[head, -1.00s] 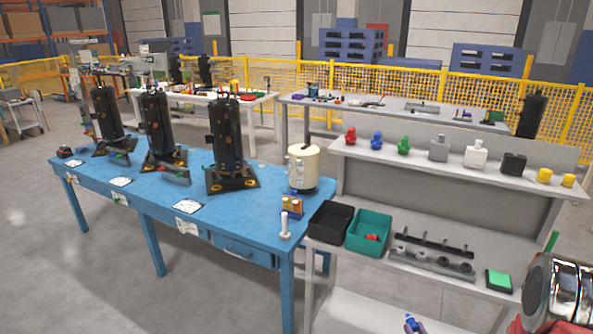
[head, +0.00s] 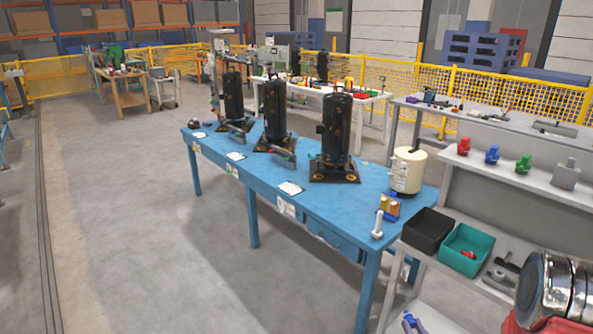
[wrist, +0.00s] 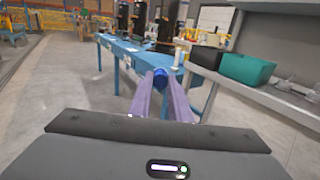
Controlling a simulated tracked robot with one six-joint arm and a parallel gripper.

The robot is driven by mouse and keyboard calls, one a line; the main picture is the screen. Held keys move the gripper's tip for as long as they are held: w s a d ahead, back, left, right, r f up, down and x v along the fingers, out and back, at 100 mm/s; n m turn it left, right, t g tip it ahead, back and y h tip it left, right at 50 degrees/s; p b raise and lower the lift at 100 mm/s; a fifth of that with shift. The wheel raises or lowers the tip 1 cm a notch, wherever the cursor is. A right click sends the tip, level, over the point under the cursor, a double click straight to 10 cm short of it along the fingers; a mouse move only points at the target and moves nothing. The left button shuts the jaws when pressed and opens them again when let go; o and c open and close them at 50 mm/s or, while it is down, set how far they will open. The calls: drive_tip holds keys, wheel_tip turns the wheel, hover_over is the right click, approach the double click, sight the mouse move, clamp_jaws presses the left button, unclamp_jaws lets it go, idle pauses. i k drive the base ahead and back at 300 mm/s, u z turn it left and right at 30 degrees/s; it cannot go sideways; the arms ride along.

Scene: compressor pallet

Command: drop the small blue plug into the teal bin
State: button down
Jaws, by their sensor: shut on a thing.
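The teal bin (head: 467,250) sits on the grey shelf at the right, just right of a black bin, with a small red thing inside it. It also shows in the wrist view (wrist: 246,70) at the upper right. My gripper (wrist: 161,84) shows in the wrist view with its two purple fingers shut on the small blue plug (wrist: 160,78), held between the fingertips. The plug is in the air, apart from the bin, which lies beyond and to the right of it.
The black bin (head: 428,231) stands against the left side of the teal bin. The blue table (head: 290,190) bears black compressors, a cream canister (head: 407,171) and a white post. Red, blue and green fittings stand on the upper shelf. The floor at left is clear.

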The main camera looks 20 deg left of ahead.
sight(476, 250)
drive_tip(key=u, duration=0.3)
drive_tip(key=k, duration=0.6)
drive_tip(key=u, duration=0.3)
drive_tip(key=i, duration=1.7)
drive_tip(key=z, duration=0.35)
